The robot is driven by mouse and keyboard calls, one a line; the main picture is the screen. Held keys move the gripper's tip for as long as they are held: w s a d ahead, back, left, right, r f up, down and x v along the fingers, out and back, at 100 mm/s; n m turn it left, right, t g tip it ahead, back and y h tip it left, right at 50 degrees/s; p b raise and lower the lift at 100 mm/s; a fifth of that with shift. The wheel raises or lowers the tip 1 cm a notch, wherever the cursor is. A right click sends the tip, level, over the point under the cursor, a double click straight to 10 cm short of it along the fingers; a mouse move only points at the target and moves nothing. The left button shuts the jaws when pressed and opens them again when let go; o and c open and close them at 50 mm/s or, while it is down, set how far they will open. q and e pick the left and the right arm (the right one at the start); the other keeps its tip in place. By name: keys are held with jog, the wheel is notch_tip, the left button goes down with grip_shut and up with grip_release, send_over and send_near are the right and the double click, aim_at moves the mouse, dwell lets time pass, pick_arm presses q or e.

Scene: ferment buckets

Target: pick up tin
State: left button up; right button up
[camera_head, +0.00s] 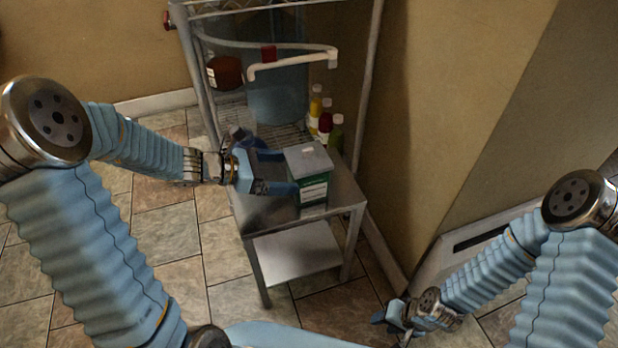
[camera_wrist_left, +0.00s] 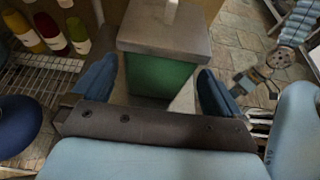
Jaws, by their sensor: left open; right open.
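The tin is a green box with a grey lid (camera_head: 308,160), standing upright on a small metal table (camera_head: 346,192). In the left wrist view the tin (camera_wrist_left: 160,75) stands in front of my left gripper, its green side facing me. My left gripper (camera_head: 283,174) is open, with a blue finger near each side of the tin. In the left wrist view the fingers of my left gripper (camera_wrist_left: 155,88) show gaps to the tin's sides. My right gripper (camera_head: 394,318) is low at the bottom right, open and away from the table.
A wire shelf rack (camera_head: 361,90) stands behind the table, with a large blue bucket (camera_head: 277,90) on it. Several bottles (camera_head: 325,122) stand right behind the tin. A dark blue round object (camera_wrist_left: 18,122) is left of my left gripper. A wall (camera_head: 450,100) rises on the right.

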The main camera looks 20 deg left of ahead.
aim_at(314, 188)
pick_arm(q)
jog(key=x, duration=0.6)
jog(key=shift+a, duration=0.1)
jog(key=c, duration=1)
